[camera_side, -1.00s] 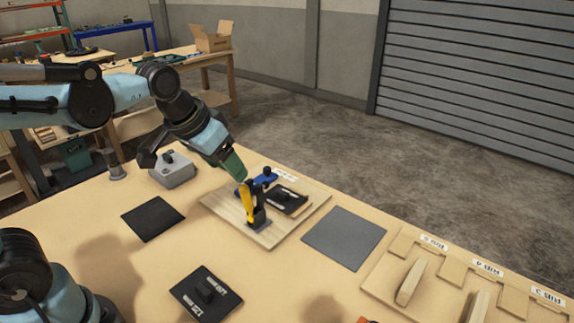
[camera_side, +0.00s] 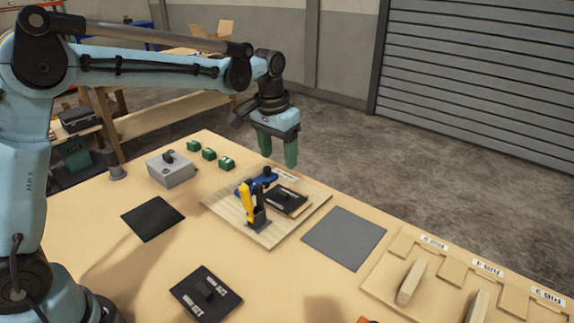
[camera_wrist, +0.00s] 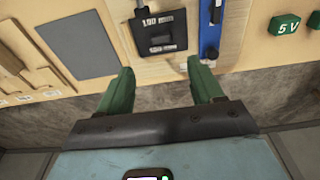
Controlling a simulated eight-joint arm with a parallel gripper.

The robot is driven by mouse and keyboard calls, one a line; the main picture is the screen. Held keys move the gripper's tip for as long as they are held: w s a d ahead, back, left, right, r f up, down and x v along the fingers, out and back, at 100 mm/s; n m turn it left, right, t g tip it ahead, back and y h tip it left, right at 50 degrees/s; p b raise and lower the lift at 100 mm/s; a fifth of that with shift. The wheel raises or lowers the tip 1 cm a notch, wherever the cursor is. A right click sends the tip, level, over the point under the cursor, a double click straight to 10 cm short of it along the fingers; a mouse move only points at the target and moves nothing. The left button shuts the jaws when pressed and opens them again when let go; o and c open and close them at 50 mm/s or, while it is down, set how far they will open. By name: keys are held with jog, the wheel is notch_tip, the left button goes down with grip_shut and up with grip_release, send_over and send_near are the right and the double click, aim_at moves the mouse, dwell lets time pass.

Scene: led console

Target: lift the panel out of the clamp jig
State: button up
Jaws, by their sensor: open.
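The black panel (camera_side: 288,201) lies flat on the wooden jig board (camera_side: 232,216), with pale print and a raised black block on it. The panel also shows in the wrist view (camera_wrist: 160,28). The clamp's yellow handle (camera_side: 247,203) stands upright at the panel's front left in the side view. A blue part (camera_side: 256,183) with a black knob sits along the panel's back left. My gripper (camera_side: 279,160) is open and empty, above and behind the board, pointing down. In the wrist view its green fingers (camera_wrist: 160,68) are wide apart, with the panel beyond their tips.
A second black panel (camera_side: 206,293) lies at the table's front. A black mat (camera_side: 152,218) and a grey mat (camera_side: 343,238) flank the board. A grey box (camera_side: 170,171) and green blocks (camera_side: 209,154) stand at the back left. A labelled wooden rack (camera_side: 440,280) is at right.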

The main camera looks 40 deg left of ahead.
aim_at(282, 192)
jog(key=f, duration=0.3)
jog(key=w+f, duration=0.1)
jog(key=f, duration=0.7)
jog(key=shift+w+a, duration=0.1)
jog(key=shift+w, duration=0.05)
jog(key=shift+r, duration=0.1)
jog(key=shift+c, duration=0.2)
jog(key=c, duration=1.1)
jog(key=shift+r, duration=7)
